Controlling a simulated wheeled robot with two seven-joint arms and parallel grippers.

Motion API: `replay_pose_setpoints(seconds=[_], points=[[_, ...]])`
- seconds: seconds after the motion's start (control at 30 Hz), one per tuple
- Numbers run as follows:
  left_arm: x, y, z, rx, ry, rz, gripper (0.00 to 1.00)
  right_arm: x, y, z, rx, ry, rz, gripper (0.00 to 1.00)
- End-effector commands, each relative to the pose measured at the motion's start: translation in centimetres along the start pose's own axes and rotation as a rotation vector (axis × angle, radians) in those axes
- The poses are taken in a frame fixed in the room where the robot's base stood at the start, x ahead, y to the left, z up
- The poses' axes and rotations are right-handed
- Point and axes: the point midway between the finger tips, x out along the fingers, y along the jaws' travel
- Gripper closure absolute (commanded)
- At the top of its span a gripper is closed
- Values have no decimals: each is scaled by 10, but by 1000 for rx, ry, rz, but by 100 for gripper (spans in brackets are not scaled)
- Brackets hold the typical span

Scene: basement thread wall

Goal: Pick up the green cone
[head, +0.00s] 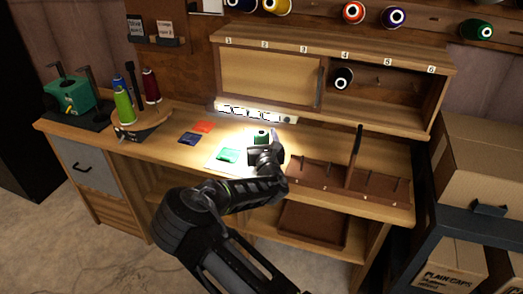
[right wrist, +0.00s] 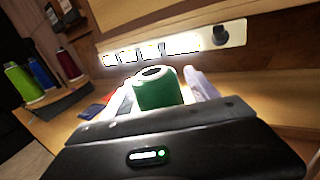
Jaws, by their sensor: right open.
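A dark green cone (head: 261,136) with a pale top and dark centre hole stands upright on the lit part of the workbench. In the right wrist view the green cone (right wrist: 158,91) appears between the two pale fingers of my right gripper (right wrist: 162,98). Those fingers are spread, one on each side of it; I cannot tell whether either touches it. In the head view my right gripper (head: 264,148) is just in front of the cone and hides its lower part. My left gripper is not in view.
A bright green patch (head: 228,155) lies left of the cone, with red (head: 203,126) and blue (head: 189,138) ones beyond. A stand (head: 140,129) holds green, blue and dark red cones at left. A brown pegged tray (head: 330,182) is at right. A power strip (head: 256,115) runs behind.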

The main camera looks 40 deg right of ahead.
Motion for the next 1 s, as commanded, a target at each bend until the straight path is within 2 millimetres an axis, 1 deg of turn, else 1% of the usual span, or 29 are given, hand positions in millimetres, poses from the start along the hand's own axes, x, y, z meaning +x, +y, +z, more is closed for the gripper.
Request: replay_pose_setpoints(seconds=[0.07,0.87,1.0], points=[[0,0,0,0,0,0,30,0,0,0,0,0,0,33],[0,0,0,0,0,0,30,0,0,0,0,0,0,99],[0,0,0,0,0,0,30,0,0,0,0,-1,0,100]])
